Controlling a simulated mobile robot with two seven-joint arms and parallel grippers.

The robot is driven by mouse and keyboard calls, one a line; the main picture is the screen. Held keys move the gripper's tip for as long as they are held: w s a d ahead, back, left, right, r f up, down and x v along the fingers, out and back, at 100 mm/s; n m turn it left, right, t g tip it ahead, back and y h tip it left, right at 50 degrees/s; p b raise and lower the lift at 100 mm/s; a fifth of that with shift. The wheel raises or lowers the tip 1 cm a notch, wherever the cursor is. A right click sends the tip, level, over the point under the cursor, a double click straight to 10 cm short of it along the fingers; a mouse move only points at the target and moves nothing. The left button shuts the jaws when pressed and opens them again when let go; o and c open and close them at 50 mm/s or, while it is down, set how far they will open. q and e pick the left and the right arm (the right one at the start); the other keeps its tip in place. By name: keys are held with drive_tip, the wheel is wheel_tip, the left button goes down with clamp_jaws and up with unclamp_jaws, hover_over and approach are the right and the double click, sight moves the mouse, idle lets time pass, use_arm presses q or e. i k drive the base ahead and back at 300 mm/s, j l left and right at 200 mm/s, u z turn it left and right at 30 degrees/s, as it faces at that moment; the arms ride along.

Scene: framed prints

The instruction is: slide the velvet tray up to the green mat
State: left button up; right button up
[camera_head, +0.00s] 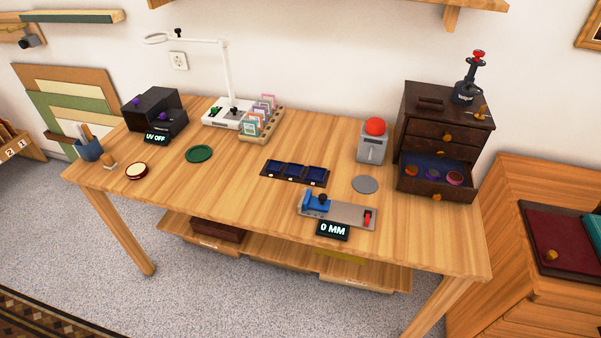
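The velvet tray (285,178) is a dark, long, shallow tray with blue-lined compartments. It lies flat near the middle of the wooden table. The compartments look empty. The green mat (199,154) is a round, dark green disc lying flat on the table, left of the tray. A stretch of bare tabletop separates the two. Neither of my grippers shows in the head view.
Between mat and tray the wooden table (225,180) is clear. Behind stand a card rack (262,124) and a white lamp (228,115). Right of the tray are a grey disc (365,184), a gauge with a "0 MM" display (345,213) and a red-buttoned box (372,148).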

sight(316, 175)
drive_tip(key=i+j+z, duration=0.25)
drive_tip(key=z, duration=0.15)
drive_tip(key=i+j+z, duration=0.15)
drive_tip(key=j+z, duration=0.2)
